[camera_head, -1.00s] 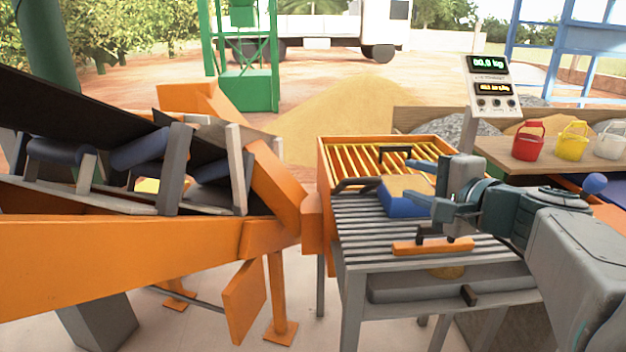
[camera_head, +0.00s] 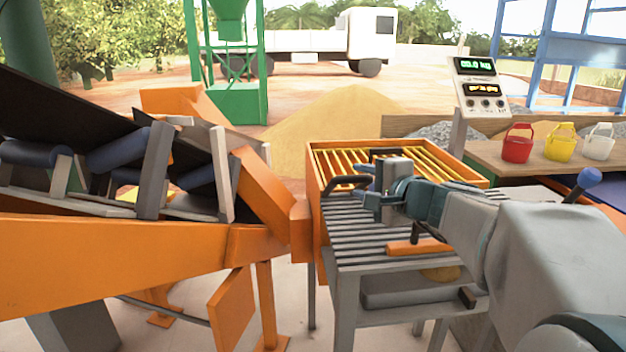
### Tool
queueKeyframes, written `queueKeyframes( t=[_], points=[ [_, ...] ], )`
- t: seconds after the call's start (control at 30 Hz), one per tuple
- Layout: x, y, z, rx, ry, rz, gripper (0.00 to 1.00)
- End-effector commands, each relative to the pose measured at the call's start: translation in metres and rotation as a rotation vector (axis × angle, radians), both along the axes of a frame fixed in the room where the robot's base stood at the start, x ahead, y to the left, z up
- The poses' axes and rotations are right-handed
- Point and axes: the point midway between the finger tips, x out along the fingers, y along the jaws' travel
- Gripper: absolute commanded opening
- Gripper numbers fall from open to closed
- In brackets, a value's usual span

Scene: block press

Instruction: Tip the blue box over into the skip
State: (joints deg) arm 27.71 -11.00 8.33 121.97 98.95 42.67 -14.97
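My gripper (camera_head: 368,187) is over the far left part of the slatted grey table (camera_head: 365,235), just short of the orange-framed bin with yellow bars (camera_head: 314,165). Its blue-grey fingers point left, beside a black looped handle (camera_head: 346,184). I cannot tell whether they are apart or closed on something. I cannot make out the blue box now; the gripper and arm cover part of the table and bin. Nothing in view is clearly marked as the skip, though the orange bin stands directly behind the table.
An orange bar (camera_head: 415,247) lies at the table's front. A scale display (camera_head: 480,85) stands behind right. Red (camera_head: 517,148), yellow (camera_head: 560,147) and white (camera_head: 599,146) buckets stand on a wooden shelf. An orange conveyor (camera_head: 130,255) fills the left. A sand heap (camera_head: 335,118) lies behind.

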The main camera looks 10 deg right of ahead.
Motion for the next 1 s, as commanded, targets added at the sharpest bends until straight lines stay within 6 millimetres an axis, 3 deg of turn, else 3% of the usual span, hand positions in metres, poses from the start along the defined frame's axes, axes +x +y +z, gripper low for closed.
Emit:
queueKeyframes(
  t=[0.23,0.6,0.73,1.0],
  points=[
    [0.026,0.010,-0.006,0.002,0.001,-0.001,0.37],
    [0.030,0.013,-0.006,0.001,0.000,-0.001,0.37],
    [0.030,0.013,-0.006,0.001,0.000,-0.001,0.01],
    [0.031,0.012,-0.005,0.000,0.004,-0.002,0.00]
  ],
)
